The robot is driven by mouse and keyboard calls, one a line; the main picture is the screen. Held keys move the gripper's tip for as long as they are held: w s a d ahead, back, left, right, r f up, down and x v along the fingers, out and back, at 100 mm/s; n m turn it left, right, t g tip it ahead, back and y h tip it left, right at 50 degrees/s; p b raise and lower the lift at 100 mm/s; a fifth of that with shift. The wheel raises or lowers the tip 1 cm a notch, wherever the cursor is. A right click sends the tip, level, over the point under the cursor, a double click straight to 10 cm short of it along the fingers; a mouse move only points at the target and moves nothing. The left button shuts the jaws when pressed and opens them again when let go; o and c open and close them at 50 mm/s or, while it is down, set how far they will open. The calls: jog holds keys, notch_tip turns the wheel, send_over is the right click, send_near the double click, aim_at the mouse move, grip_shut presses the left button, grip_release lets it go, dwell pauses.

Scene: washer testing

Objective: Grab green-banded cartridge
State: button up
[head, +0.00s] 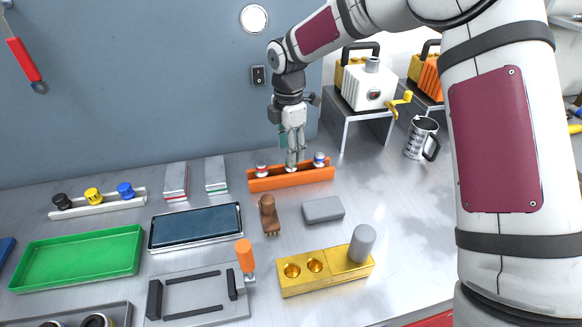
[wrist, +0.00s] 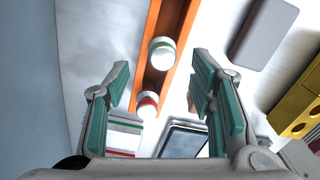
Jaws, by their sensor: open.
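The green-banded cartridge (wrist: 162,53) is white-capped and stands in the orange rack (wrist: 170,22) in the wrist view. In the head view it is the middle cartridge (head: 291,168) of the orange rack (head: 292,180), partly hidden by my gripper (head: 294,152). My gripper (wrist: 161,82) is open and empty, its teal-padded fingers on either side of the rack. The green-banded cartridge lies a little beyond the line between the fingertips. A red-banded cartridge (wrist: 147,103) shows nearer the wrist, and a blue-banded cartridge (head: 319,159) stands at the rack's right end.
Two white boxes (head: 176,181) stand left of the rack. A brown brush-like object (head: 268,213), a grey block (head: 323,209) and a gold block (head: 327,275) lie in front. The wall (head: 140,90) is close behind; a metal stand (head: 366,113) is at the right.

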aim_at(291, 169)
jog(key=shift+d+f+p, duration=0.2)
jog(key=shift+f, duration=1)
jog(key=shift+d+f+p, duration=0.15)
jog(key=shift+f, duration=1)
grip_shut()
jog(key=shift+r, duration=0.15)
